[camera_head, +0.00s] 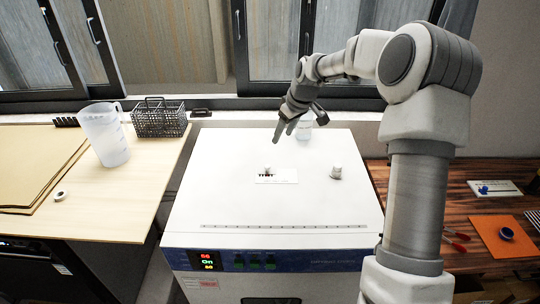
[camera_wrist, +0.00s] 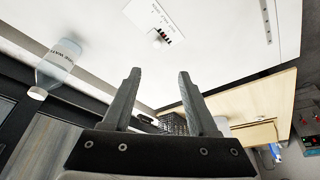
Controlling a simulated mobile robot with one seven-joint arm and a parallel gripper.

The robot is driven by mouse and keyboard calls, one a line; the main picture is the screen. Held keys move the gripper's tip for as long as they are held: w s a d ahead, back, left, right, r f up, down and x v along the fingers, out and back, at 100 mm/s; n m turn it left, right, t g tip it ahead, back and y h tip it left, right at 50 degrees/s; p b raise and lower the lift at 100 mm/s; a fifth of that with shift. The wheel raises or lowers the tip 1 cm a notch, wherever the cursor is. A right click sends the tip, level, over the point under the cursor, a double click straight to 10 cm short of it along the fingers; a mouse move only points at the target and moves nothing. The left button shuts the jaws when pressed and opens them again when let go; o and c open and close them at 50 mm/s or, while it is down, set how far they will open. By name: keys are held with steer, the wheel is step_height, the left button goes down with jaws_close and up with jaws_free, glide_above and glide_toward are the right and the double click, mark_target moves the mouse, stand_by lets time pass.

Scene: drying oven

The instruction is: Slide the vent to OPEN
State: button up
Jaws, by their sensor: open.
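The drying oven (camera_head: 270,212) is a white box with a flat top. My gripper (camera_head: 285,132) is above the back part of the oven top, behind and apart from the vent. In the wrist view my gripper (camera_wrist: 160,73) is open, with nothing between its fingers.
A clear bottle (camera_wrist: 58,68) is near the back edge. A wooden bench at left holds a jug (camera_head: 103,136) and wire basket (camera_head: 160,119). The oven top around the vent is mostly clear.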

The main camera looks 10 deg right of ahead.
mark_target(268, 166)
steer(key=x, duration=0.6)
steer(key=p+x, duration=0.1)
steer(key=x, duration=0.5)
steer(key=p+x, duration=0.1)
steer(key=x, duration=0.5)
steer(key=shift+w+d, duration=0.15)
steer(key=shift+w, duration=0.2)
jaws_close()
stand_by(0.7)
